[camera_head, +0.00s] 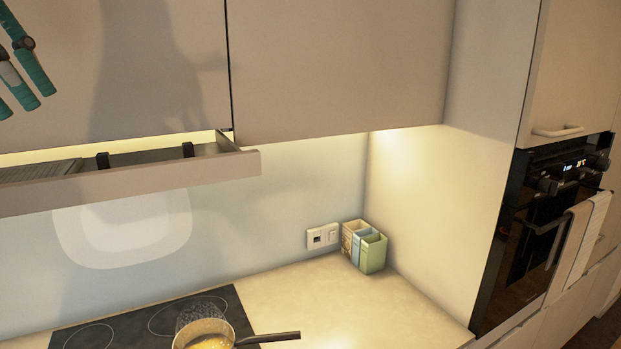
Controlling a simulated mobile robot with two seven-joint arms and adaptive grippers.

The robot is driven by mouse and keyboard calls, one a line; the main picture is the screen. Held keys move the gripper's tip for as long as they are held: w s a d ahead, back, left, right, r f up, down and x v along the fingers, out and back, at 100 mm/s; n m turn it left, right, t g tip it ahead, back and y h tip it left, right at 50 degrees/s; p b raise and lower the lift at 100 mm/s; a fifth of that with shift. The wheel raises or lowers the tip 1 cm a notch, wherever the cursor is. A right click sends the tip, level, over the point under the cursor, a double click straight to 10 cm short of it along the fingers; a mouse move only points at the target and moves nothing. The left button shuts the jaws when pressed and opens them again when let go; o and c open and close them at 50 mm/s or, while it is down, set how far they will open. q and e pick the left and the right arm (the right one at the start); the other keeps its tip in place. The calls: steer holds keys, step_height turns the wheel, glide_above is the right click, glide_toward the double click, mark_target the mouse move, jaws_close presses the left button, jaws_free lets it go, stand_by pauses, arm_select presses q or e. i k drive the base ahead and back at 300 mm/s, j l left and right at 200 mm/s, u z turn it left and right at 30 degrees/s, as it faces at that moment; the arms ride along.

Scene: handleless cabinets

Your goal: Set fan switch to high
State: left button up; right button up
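A range hood front (130,182) is pulled out below the upper cabinets. My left gripper (25,98), with teal fingers, shows at the top left, partly cut off. My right gripper is not in view.
Handleless upper cabinets (335,65) hang above the hood. Below, a pan (210,330) with yellow food sits on the black cooktop (130,325). A green container (372,254) stands beside a wall outlet (316,238). An oven (535,235) is at right.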

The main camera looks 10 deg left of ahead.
mark_target(104, 161)
steer(key=k+l, duration=0.45)
steer(key=l, duration=0.25)
steer(key=k+l, duration=0.25)
steer(key=l, duration=0.1)
